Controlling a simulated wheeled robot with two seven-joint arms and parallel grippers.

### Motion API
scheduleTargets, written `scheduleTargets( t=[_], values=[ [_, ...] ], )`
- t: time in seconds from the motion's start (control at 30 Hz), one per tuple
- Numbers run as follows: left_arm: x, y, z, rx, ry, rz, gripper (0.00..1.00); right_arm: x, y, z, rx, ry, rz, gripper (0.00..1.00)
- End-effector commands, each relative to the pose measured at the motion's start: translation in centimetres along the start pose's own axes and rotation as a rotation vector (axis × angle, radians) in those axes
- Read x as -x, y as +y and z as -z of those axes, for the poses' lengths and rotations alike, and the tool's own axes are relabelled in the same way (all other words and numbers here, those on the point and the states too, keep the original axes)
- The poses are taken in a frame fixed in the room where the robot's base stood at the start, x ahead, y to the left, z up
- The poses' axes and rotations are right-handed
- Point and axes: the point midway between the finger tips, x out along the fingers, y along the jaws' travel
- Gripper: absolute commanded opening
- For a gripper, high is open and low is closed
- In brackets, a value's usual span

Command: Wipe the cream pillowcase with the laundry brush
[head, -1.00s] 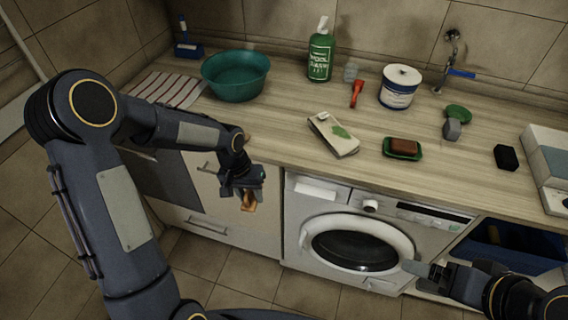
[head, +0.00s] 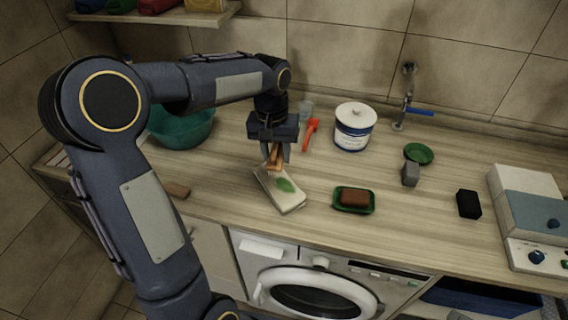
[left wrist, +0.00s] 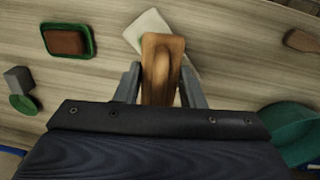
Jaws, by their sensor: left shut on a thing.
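The cream pillowcase (head: 291,202) is a folded pad with a green patch, lying on the counter. In the left wrist view its pale end (left wrist: 147,22) shows behind the brush. My left gripper (head: 277,155) is shut on the wooden laundry brush (head: 272,161), over the pillowcase's far end. The brush (left wrist: 162,62) sits between both fingers in the left wrist view and hides part of the pillowcase. I cannot tell whether the brush touches it. My right gripper is not in view.
A green dish with brown soap (head: 354,199) lies right of the pillowcase. A teal basin (head: 182,130) stands behind my left arm. A white tub (head: 354,127) and red tool (head: 311,134) stand behind. A small brown block (head: 177,190) lies near the front edge.

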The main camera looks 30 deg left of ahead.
Motion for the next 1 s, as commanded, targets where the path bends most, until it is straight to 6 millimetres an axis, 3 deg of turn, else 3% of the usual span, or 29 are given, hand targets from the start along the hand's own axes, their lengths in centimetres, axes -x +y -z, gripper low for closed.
scheduleTargets(
  t=[0.17,0.6,1.0],
  values=[
    [-0.1,-0.2,-0.1,0.01,0.0,0.002,0.11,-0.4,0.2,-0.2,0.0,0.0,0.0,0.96],
    [-4.4,-0.4,-0.1,0.008,-0.001,0.002,0.11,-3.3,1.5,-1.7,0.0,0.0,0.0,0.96],
    [-4.5,-0.4,-0.1,0.005,0.0,0.002,0.11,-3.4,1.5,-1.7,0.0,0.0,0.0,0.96]
  ],
)
